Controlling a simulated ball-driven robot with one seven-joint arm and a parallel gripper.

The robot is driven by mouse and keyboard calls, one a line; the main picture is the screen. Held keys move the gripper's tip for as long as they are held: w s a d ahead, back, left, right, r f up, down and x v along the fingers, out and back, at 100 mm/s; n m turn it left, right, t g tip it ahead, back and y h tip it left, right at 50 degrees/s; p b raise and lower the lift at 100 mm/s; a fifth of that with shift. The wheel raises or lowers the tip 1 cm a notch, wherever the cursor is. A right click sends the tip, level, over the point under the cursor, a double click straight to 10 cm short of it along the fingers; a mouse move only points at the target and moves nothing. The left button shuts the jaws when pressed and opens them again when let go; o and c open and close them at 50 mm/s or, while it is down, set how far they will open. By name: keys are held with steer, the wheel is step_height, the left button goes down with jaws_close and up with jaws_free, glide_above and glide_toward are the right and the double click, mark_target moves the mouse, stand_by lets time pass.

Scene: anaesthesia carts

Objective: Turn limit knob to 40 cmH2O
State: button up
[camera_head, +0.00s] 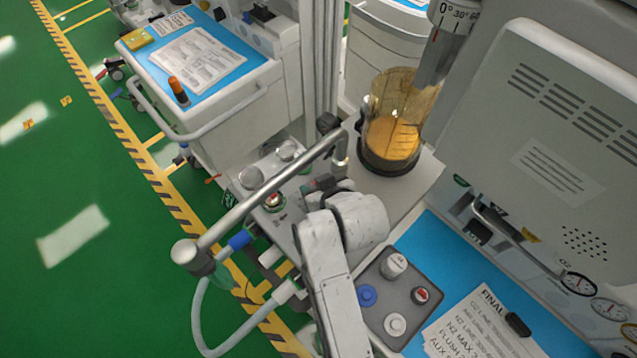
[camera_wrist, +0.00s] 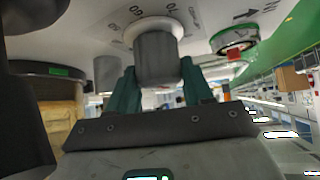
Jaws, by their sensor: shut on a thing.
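The limit knob (camera_wrist: 157,58) is a grey cylinder on a pale round base, in the upper middle of the wrist view. Printed numbers around it, including what look like 70, 60 and 50, appear upside down. My gripper (camera_wrist: 158,75) has its two dark green fingers on either side of the knob and is shut on it. I cannot read which number the knob points to. In the head view my gripper (camera_head: 320,186) is at the machine's pale top panel, and my wrist hides the knob.
A silver pipe (camera_head: 265,190) crosses close beside my gripper. A canister of yellow granules (camera_head: 390,135) stands right behind it. A red-and-green-ringed fitting (camera_wrist: 235,40) sits nearby on the panel. A grey knob plate (camera_head: 412,272) and blue worktop are at lower right.

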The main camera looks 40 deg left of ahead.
steer(key=m+t+h, duration=0.2)
steer(key=m, duration=0.2)
steer(key=shift+a+t, duration=0.1)
steer(key=shift+t, duration=0.3)
steer(key=m+t+h+b, duration=0.1)
steer(key=m, duration=0.1)
steer(key=m+h+b, duration=0.1)
steer(key=m, duration=0.1)
steer(key=shift+t, duration=0.4)
steer(key=shift+m+h+b, duration=0.4)
steer(key=shift+m+h, duration=0.4)
steer(key=shift+m, duration=0.2)
steer(key=shift+r, duration=0.1)
steer(key=o, duration=1)
